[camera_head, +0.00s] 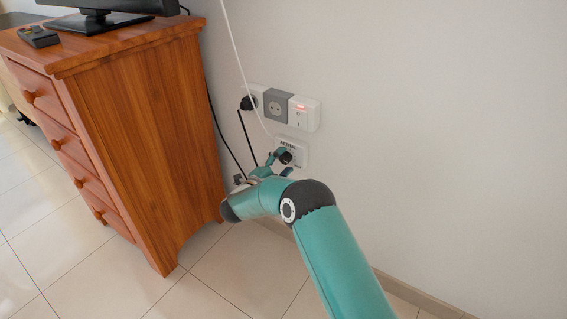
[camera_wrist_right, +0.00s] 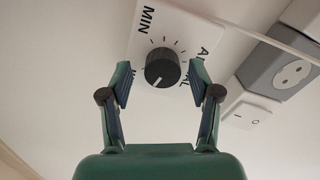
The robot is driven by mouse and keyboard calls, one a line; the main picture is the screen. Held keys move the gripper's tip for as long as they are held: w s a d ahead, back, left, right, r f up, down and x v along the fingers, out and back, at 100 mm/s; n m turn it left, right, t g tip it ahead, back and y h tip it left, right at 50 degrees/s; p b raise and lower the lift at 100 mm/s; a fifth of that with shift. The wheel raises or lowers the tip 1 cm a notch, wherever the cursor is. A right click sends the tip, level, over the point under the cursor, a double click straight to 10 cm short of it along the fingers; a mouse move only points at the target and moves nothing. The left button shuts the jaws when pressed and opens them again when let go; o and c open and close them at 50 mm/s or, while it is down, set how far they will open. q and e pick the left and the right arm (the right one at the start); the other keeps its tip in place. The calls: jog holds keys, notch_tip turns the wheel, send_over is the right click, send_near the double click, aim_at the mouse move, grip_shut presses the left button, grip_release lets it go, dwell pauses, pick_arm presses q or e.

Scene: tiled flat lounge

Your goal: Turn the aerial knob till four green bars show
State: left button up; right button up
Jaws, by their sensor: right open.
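The black aerial knob (camera_wrist_right: 162,68) sits on a white wall plate (camera_wrist_right: 180,25) marked MIN, with tick marks around the knob. In the right wrist view its white pointer line points down and slightly left. My right gripper (camera_wrist_right: 160,84) is open, one finger on each side of the knob, with a gap to it on both sides. In the head view the knob (camera_head: 285,157) and plate (camera_head: 303,154) are low on the wall, with my right gripper (camera_head: 279,163) at them. No green bars show in either view. My left gripper is out of view.
Above the plate are a grey socket (camera_head: 278,105), a white switch (camera_head: 304,115) with a red light, and a black plug (camera_head: 247,103). A white cable (camera_head: 240,65) hangs past them. A wooden drawer chest (camera_head: 150,120) stands left, with a screen's stand (camera_head: 97,22) and a remote (camera_head: 38,36) on top.

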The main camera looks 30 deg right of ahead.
jog(key=v, duration=1.1)
jog(key=shift+s+a, duration=0.15)
jog(key=shift+a, duration=0.1)
jog(key=shift+f, duration=0.15)
jog(key=s+d+n+p, duration=0.1)
jog(key=s+d+p, duration=0.1)
jog(key=d+p, duration=0.3)
jog(key=s+a+f+n+t+y+p, duration=0.1)
jog(key=s+a+f+n+y, duration=0.3)
jog(key=f+n+y, duration=0.25)
jog(key=s+a+f+n+t+y+p, duration=0.1)
jog(key=s+a+f+n+y, duration=0.25)
jog(key=f+n+y, duration=0.35)
jog(key=s+a+f+n+g+y, duration=0.3)
jog(key=s+a+n+g, duration=0.15)
jog(key=s+a, duration=0.5)
jog(key=s+a+f+n+g+y, duration=0.35)
jog(key=s+a+n, duration=0.25)
jog(key=s, duration=0.6)
notch_tip(320, 180, up, 38)
jog(key=p, duration=3.8)
jog(key=shift+s+a+r+y, duration=0.2)
jog(key=shift+s+y, duration=0.1)
jog(key=shift+s, duration=0.05)
